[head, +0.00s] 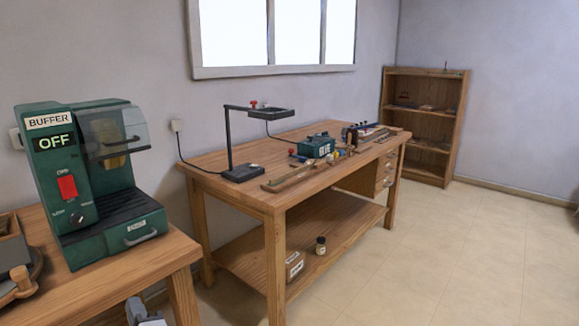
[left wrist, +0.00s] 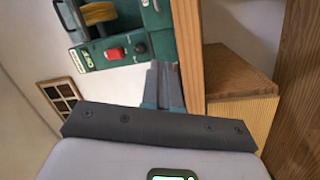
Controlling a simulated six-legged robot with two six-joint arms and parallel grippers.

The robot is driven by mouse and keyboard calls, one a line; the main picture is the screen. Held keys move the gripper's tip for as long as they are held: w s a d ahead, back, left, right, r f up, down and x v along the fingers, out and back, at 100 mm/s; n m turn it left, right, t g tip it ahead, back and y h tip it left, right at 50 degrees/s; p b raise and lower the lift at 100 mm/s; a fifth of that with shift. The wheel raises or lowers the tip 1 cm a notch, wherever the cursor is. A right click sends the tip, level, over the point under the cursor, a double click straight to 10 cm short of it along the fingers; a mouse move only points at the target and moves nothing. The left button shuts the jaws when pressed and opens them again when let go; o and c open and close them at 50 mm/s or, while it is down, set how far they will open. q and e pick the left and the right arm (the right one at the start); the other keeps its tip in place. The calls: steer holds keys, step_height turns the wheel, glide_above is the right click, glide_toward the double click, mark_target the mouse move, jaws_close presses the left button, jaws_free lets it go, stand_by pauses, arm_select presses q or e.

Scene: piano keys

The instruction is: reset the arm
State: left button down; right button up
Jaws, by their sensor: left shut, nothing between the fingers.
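My left gripper (head: 140,310) shows only in part at the bottom edge of the head view, low beside the front leg of the left wooden table. In the left wrist view its two grey fingers (left wrist: 165,85) are together, with nothing between them. They point toward the green buffer machine (left wrist: 135,50) and a wooden post, apart from both as far as I can tell. My right gripper is in neither view.
The buffer (head: 90,215), labelled OFF, stands on the left table (head: 140,262). A wooden workbench (head: 225,160) carries a black lamp stand (head: 229,140), a green box (head: 316,146) and tools. A shelf (head: 425,77) stands behind. The floor at right is clear.

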arm_select(q)
steer(key=s+d+f+m+g+h, duration=0.2)
steer(key=s+d+f+m+h, duration=0.15)
steer(key=f, duration=0.65)
steer(key=s+d+f+m+g+h, duration=0.2)
steer(key=s+d+f+m+h, duration=0.15)
steer(key=f, duration=0.65)
steer(key=s+d+f+m+g+h, duration=0.3)
steer(key=d+f+m+h, duration=0.1)
steer(key=f, duration=0.6)
steer(key=s+d+f+m+g+h, duration=0.2)
steer(key=s+d+m+g+h, duration=0.15)
steer(key=s, duration=0.55)
steer(key=s+d+f+m+g+h, duration=0.25)
steer(key=s+d+m+g, duration=0.2)
steer(key=s, duration=0.45)
step_height(320, 180, up, 18)
steer(key=w+y+p, duration=0.1)
steer(key=p, duration=1.7)
steer(key=shift+d+r+p, duration=0.2)
steer(key=shift+d+p, duration=0.1)
steer(key=shift+p, duration=0.05)
